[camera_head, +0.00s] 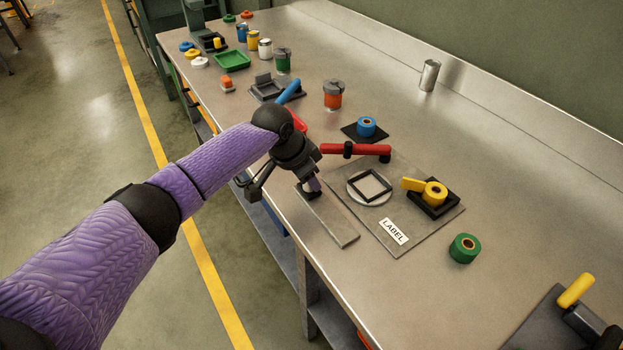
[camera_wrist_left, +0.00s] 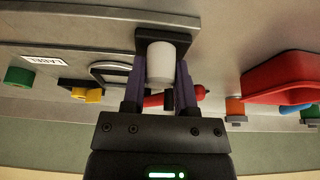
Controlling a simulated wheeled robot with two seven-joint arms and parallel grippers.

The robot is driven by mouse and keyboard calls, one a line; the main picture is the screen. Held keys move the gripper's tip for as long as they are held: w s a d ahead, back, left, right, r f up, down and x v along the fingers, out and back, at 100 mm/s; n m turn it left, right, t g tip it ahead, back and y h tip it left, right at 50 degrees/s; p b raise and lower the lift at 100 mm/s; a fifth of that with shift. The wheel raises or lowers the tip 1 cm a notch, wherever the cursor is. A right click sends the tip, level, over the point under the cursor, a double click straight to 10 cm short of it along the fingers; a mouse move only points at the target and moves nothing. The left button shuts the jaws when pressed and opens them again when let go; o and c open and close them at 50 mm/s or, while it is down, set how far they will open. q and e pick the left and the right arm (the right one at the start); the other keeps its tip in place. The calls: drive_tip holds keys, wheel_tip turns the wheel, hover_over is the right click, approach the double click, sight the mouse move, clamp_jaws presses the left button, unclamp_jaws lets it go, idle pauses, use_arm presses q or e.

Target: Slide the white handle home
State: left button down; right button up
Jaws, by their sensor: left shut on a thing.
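The white handle (camera_wrist_left: 160,62) is a short, round-edged knob on a black block (camera_wrist_left: 143,40), seen in the left wrist view. My left gripper (camera_wrist_left: 160,85) has its two purple fingers on either side of the handle and is shut on it. In the head view my left gripper (camera_head: 308,187) reaches down to the far end of a grey rail (camera_head: 328,221) at the table's front edge. There the gripper mostly hides the handle. The near part of the rail is bare. My right gripper is not in view.
Right of the rail lies a grey plate (camera_head: 388,237) with a label, a white disc with a black frame and a yellow roll (camera_head: 435,193). A green roll (camera_head: 464,248) stands at right. The right rear tabletop is mostly clear.

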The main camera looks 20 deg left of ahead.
use_arm(q)
drive_tip(key=shift+w+a+r, duration=0.1)
drive_tip(key=shift+a, duration=0.05)
drive_tip(key=shift+c, duration=1.9)
unclamp_jaws()
drive_tip(key=shift+w+a, duration=0.1)
drive_tip(key=p+v, duration=0.3)
drive_tip(key=v, duration=0.7)
drive_tip(key=shift+p, duration=0.35)
